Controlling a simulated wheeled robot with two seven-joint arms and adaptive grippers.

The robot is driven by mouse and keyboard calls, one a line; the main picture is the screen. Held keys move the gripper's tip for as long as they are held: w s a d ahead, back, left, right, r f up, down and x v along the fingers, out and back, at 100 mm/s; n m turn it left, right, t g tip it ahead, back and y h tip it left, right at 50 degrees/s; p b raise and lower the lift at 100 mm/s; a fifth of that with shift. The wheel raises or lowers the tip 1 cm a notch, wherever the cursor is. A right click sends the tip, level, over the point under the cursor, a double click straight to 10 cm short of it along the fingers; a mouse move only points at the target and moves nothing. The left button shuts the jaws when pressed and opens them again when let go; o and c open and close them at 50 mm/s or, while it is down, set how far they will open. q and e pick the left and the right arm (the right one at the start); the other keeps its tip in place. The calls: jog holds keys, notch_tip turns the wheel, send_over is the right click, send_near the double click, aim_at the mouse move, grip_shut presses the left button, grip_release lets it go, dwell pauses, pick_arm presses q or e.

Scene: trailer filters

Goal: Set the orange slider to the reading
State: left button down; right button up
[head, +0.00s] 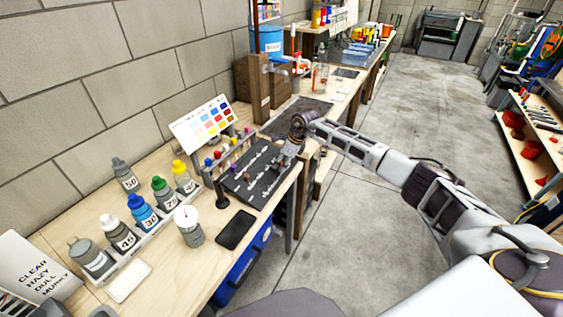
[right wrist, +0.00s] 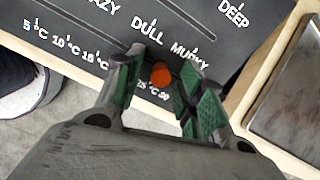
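The dark slider board (head: 262,176) lies on the near workbench, with white labels along its tracks. The right wrist view shows the board (right wrist: 95,50) close up, with temperature marks from 5 °C upward and the words DULL, MURKY and DEEP. The orange slider knob (right wrist: 161,75) sits between the fingertips of my right gripper (right wrist: 162,68), by the higher temperature marks, some of which are hidden. The fingers stand apart around the knob; a gap shows on its left, and the right finger is very near it. In the head view my right gripper (head: 287,158) is over the board's far right part.
A tilted colour chart (head: 208,122) and a rack of coloured-topped pieces (head: 228,153) stand behind the board. A black phone-like slab (head: 236,229), a white-lidded jar (head: 189,226) and several numbered bottles (head: 143,213) are nearer. Open floor lies right of the bench.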

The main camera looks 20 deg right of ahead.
jog(key=v, duration=1.2)
dwell(0.3)
dwell(0.4)
